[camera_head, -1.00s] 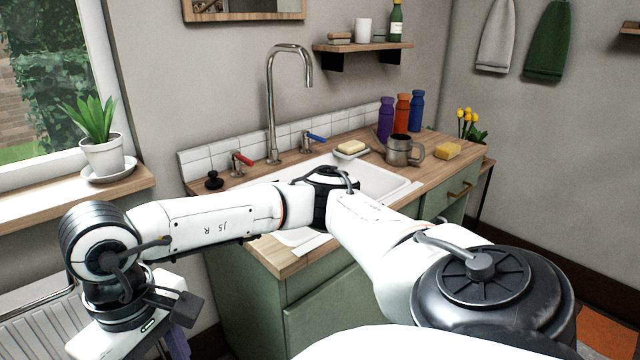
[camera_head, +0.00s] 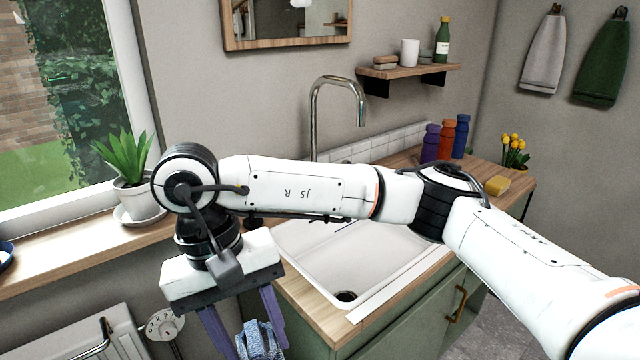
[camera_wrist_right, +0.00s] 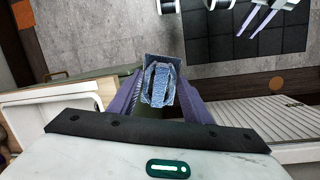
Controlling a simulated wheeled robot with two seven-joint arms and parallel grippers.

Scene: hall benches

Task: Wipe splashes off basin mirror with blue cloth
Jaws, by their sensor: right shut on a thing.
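The mirror (camera_head: 287,32) in a wooden frame hangs on the wall above the basin (camera_head: 350,262); its top is cut off. I cannot make out splashes on it. My right gripper (camera_head: 243,325) hangs fingers down at the lower left, in front of the counter and well below the mirror. It is shut on the blue cloth (camera_head: 262,342), a folded, patterned piece that also shows between the fingers in the right wrist view (camera_wrist_right: 158,85). My left gripper (camera_wrist_right: 258,22) shows only at the top of the right wrist view, with its two fingers apart and nothing visible between them.
A curved tap (camera_head: 313,120) rises behind the basin, partly hidden by my right arm. A wall shelf (camera_head: 410,73) with a cup and green bottle is right of the mirror. A potted plant (camera_head: 128,165) stands on the left sill. Several bottles and a sponge (camera_head: 497,186) are on the counter.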

